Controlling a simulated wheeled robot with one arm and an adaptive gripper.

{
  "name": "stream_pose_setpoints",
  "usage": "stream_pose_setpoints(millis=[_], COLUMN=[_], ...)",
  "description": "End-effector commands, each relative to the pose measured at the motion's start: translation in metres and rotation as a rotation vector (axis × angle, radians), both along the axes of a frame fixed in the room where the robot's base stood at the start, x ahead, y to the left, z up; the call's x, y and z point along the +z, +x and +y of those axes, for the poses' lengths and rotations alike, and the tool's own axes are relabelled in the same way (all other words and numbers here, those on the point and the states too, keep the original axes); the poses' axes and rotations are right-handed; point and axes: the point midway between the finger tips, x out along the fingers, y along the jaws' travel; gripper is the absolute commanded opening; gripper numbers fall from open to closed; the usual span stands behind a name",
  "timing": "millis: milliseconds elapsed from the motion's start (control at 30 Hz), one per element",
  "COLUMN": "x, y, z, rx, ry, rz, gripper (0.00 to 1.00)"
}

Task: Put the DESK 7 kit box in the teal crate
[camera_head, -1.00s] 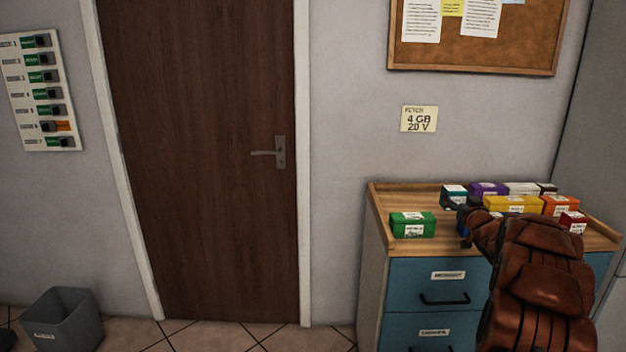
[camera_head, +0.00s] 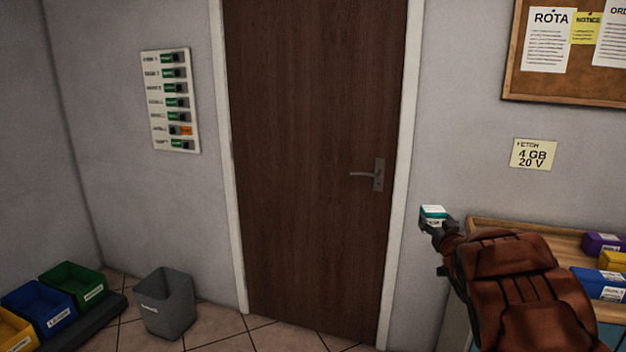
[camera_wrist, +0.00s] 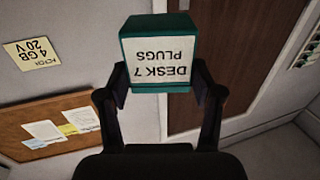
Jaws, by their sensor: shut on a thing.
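The DESK 7 kit box is a small teal box with a white label reading "DESK 7 PLUGS", upside down in the wrist view (camera_wrist: 158,62). My gripper (camera_wrist: 160,88) is shut on it, one finger on each side. In the head view the box (camera_head: 433,214) is held by my gripper (camera_head: 436,226) in front of the wall, left of the cabinet top and right of the door. No teal crate is in view. The crates that show on the floor at left are green (camera_head: 75,285), blue (camera_head: 38,309) and yellow (camera_head: 12,332).
A grey bin (camera_head: 165,303) stands on the floor between the crates and the brown door (camera_head: 305,160). Other kit boxes, such as a purple one (camera_head: 603,243), sit on the wooden cabinet top (camera_head: 490,225) at right. The floor before the door looks clear.

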Motion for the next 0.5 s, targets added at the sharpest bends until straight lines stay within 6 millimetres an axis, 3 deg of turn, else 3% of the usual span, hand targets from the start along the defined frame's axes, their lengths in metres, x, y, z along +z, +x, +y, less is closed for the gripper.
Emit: stream_pose_setpoints(millis=[33, 200, 333, 500], x=[0.009, 0.021, 0.030, 0.041], y=[0.000, -0.009, -0.018, -0.031], z=[0.025, 0.087, 0.125, 0.156], rx=[0.017, 0.043, 0.056, 0.061], ry=[-0.002, -0.003, -0.001, -0.001], rz=[-0.001, 0.000, -0.001, -0.002], gripper=[0.28, 0.28, 0.28, 0.28])
